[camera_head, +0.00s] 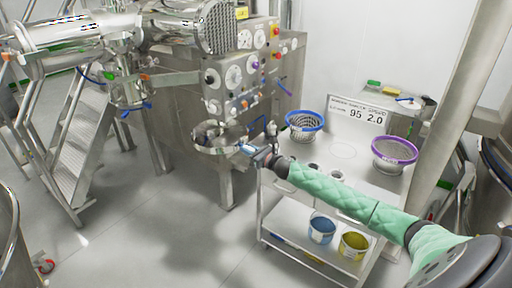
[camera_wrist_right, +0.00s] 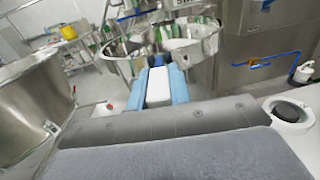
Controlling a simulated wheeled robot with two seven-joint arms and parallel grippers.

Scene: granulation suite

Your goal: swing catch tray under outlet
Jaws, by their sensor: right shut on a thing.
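The catch tray (camera_head: 222,150) is a shallow round steel pan beside the machine, below its control panel. In the right wrist view the steel tray (camera_wrist_right: 195,50) lies straight ahead of the fingers. My right gripper (camera_head: 254,150) reaches in from the right at the tray's near right edge. In the wrist view its blue fingers (camera_wrist_right: 160,85) are shut on the tray's handle, which they mostly hide. A steel discharge body (camera_head: 128,92) with blue and orange clamps hangs under the cylinder, left of the tray; I cannot tell if it is the outlet. My left gripper is not in view.
A steel trolley (camera_head: 265,215) stands under my right arm, with a blue-rimmed sieve (camera_head: 305,122), a purple-rimmed sieve (camera_head: 394,152) and a sign (camera_head: 357,112) on top. Its lower shelf holds a blue bucket (camera_head: 321,230) and a yellow one (camera_head: 353,246). Steps (camera_head: 82,145) stand left; floor between is clear.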

